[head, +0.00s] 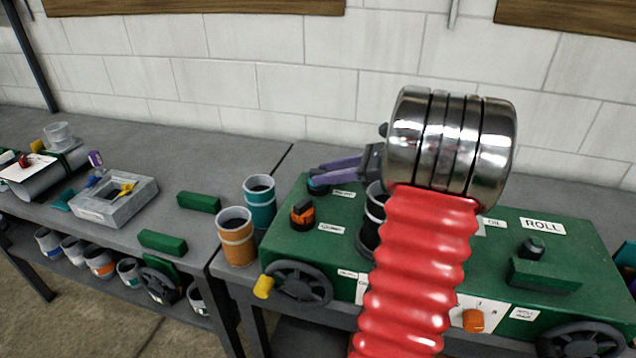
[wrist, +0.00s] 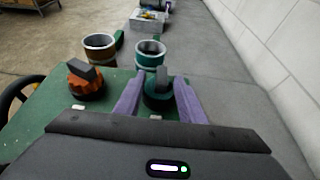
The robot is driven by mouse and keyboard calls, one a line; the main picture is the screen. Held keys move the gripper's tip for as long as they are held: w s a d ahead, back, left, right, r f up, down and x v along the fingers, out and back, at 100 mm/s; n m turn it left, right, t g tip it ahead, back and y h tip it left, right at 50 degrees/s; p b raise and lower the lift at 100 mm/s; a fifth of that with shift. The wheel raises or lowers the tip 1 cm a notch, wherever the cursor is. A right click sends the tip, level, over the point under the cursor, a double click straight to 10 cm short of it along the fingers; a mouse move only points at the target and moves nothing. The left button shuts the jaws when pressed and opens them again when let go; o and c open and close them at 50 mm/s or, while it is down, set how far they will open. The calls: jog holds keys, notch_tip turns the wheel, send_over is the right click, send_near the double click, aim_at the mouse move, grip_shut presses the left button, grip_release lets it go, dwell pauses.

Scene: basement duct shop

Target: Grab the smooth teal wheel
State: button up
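The teal wheel is a smooth round knob with a grey bar across its top. It sits on the green machine top and shows in the wrist view (wrist: 156,101) and, partly covered by my fingers, in the head view (head: 317,189). My gripper (wrist: 157,84) has two purple fingers spread apart, one on each side of the teal wheel. In the head view my gripper (head: 318,172) reaches left, its fingertips over the wheel. I cannot tell whether the fingers touch it.
A ridged orange knob (wrist: 86,82) sits to the left in the wrist view. An orange cup (head: 237,240) and a teal cup (head: 260,206) stand beside the green machine (head: 335,240). A black cup (head: 375,215) is partly behind my red arm. Spoked handwheels (head: 300,284) front the machine.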

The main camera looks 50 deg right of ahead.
aim_at(310, 175)
jog(key=shift+f, duration=0.1)
jog(key=shift+x, duration=2.6)
jog(key=shift+c, duration=0.2)
jog(key=c, duration=0.9)
grip_shut()
notch_tip(310, 175, up, 10)
jog(key=shift+w, duration=0.1)
